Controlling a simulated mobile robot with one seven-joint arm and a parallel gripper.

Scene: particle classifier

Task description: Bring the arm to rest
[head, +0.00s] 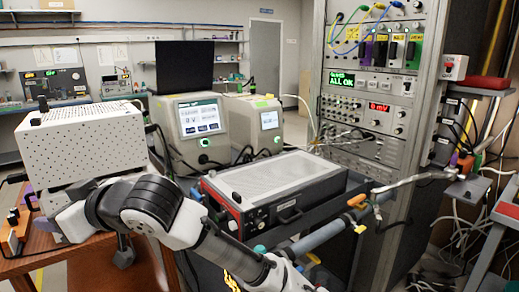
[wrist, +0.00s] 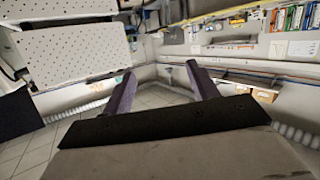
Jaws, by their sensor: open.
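My arm (head: 165,210) reaches from the bottom of the head view toward the left, bent at a dark joint. Its hand end is by the front of the white perforated box at the left, and the fingers are mostly hidden there. In the wrist view my gripper (wrist: 160,80) shows two purple fingers spread wide apart with nothing between them. The gripper is open and empty. I cannot tell whether the hand touches the box.
The white perforated box (head: 85,142) stands on a brown table (head: 40,260). A red-fronted instrument (head: 275,190) sits right of my arm, with two beige display units (head: 192,128) behind. A tall instrument rack (head: 390,130) stands further right. Floor shows in the wrist view (wrist: 30,150).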

